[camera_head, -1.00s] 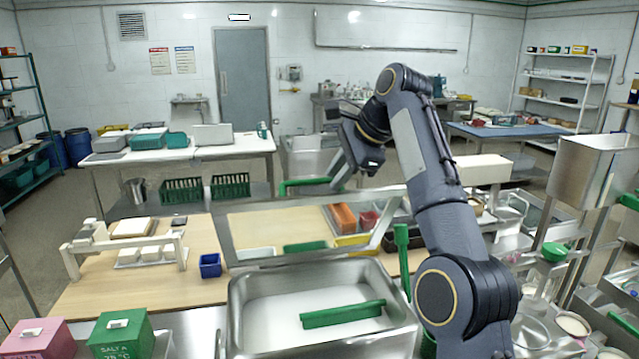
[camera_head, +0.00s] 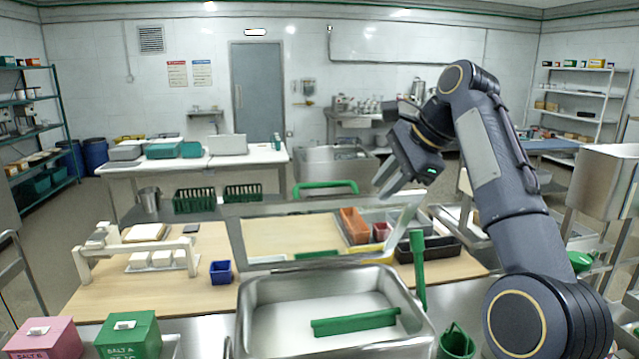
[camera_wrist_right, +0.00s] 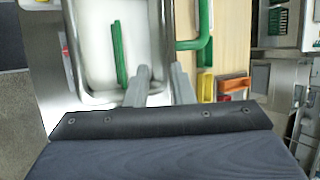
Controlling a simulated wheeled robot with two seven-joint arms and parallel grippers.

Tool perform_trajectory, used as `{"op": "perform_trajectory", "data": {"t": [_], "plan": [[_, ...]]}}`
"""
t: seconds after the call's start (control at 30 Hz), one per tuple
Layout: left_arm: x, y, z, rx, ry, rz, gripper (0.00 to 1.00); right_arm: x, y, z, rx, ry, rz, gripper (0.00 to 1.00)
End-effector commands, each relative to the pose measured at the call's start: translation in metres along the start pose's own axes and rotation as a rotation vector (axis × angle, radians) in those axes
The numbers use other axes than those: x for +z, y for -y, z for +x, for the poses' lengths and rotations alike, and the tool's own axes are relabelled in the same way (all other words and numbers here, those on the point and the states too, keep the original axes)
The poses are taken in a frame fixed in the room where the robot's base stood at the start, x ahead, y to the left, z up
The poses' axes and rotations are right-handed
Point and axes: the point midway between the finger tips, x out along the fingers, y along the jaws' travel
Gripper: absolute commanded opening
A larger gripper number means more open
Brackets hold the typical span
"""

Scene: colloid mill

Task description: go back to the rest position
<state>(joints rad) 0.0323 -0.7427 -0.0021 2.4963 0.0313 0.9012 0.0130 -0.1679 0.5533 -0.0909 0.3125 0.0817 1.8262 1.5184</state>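My right gripper (camera_head: 392,184) shows in the head view, raised above the bench to the right of a green handle (camera_head: 325,187). Its fingers are apart with nothing between them. In the right wrist view the two grey fingers (camera_wrist_right: 162,84) also stand apart and empty. The green handle sits on top of a raised metal frame (camera_head: 232,240) behind the steel basin (camera_head: 262,290); it also shows in the right wrist view (camera_wrist_right: 207,40), beside the fingers and not held. My left gripper is not in view.
A green bar (camera_head: 355,322) lies in the basin's white contents. A green upright lever (camera_head: 417,270) stands at the basin's right. A steel hopper (camera_head: 607,178) stands at far right. Pink (camera_head: 45,340) and green (camera_head: 127,335) boxes stand front left. The air left of my arm is clear.

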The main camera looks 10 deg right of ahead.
Motion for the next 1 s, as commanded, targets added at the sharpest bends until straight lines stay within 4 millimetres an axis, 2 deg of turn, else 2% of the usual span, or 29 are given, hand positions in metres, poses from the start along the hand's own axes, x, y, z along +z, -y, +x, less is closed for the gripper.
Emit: {"op": "perform_trajectory", "data": {"t": [0.13, 0.23, 0.47, 0.77, 1.0], "plan": [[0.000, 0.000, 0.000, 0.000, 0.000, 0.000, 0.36, -0.006, -0.010, -0.006, -0.003, 0.000, -0.052, 0.22], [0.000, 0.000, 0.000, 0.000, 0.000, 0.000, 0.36, -0.014, -0.026, -0.013, -0.006, 0.001, -0.134, 0.22], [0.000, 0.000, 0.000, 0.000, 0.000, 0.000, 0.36, -0.027, -0.089, -0.016, -0.016, -0.005, -0.387, 0.22], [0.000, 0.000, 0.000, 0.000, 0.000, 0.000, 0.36, -0.030, -0.201, 0.009, -0.020, -0.026, -0.734, 0.22], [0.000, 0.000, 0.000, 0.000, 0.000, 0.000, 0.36, -0.023, -0.309, 0.053, -0.009, -0.053, -1.022, 0.22]]}}
